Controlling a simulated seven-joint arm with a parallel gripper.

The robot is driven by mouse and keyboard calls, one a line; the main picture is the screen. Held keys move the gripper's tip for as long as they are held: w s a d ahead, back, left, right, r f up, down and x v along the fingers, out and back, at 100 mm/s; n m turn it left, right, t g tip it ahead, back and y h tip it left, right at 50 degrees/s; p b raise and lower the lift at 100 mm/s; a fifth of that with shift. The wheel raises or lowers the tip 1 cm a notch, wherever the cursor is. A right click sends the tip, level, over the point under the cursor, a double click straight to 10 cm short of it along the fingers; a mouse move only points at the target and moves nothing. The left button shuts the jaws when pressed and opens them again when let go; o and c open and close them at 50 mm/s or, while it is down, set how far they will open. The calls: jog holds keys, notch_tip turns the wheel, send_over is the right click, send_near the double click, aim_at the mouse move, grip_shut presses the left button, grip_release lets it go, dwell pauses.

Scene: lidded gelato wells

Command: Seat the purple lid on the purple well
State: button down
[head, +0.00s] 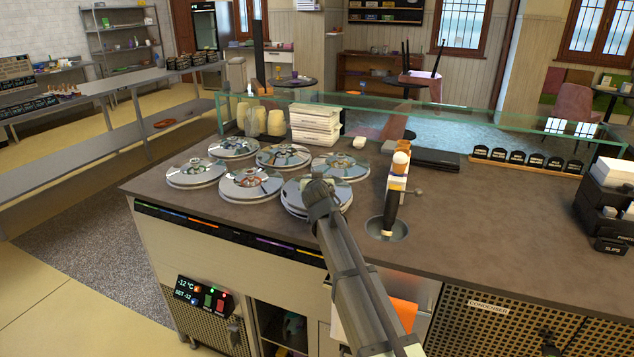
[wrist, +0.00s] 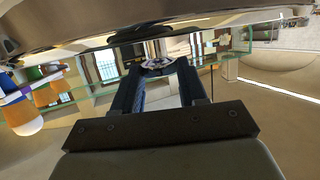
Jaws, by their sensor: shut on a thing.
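Several round, mirror-like metal lids cover the wells in the counter. My gripper (head: 318,190) is over the front-right lid (head: 343,200), and my arm hides part of that lid. In the wrist view my gripper's two dark fingers (wrist: 158,72) converge on a small round knob (wrist: 160,63) and are shut on it. A purple strip (head: 272,242) is on the counter's front edge below this area. I cannot tell whether the held lid is seated or slightly raised.
Other lids, such as the front-middle one (head: 250,184) and the back-right one (head: 340,167), sit close by. A scoop holder with a round recess (head: 386,229) stands to the right. A glass guard (head: 430,127) runs behind.

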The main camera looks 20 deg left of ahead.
jog(key=shift+f, duration=0.9)
dwell(0.7)
jog(key=c, duration=0.9)
grip_release()
jog(key=o, duration=0.5)
jog(key=shift+f, duration=0.15)
jog(key=shift+s+d, duration=0.1)
jog(key=shift+s, duration=0.05)
jog(key=shift+v, duration=3.65)
jog(key=shift+s, duration=0.2)
jog(key=shift+r, duration=0.3)
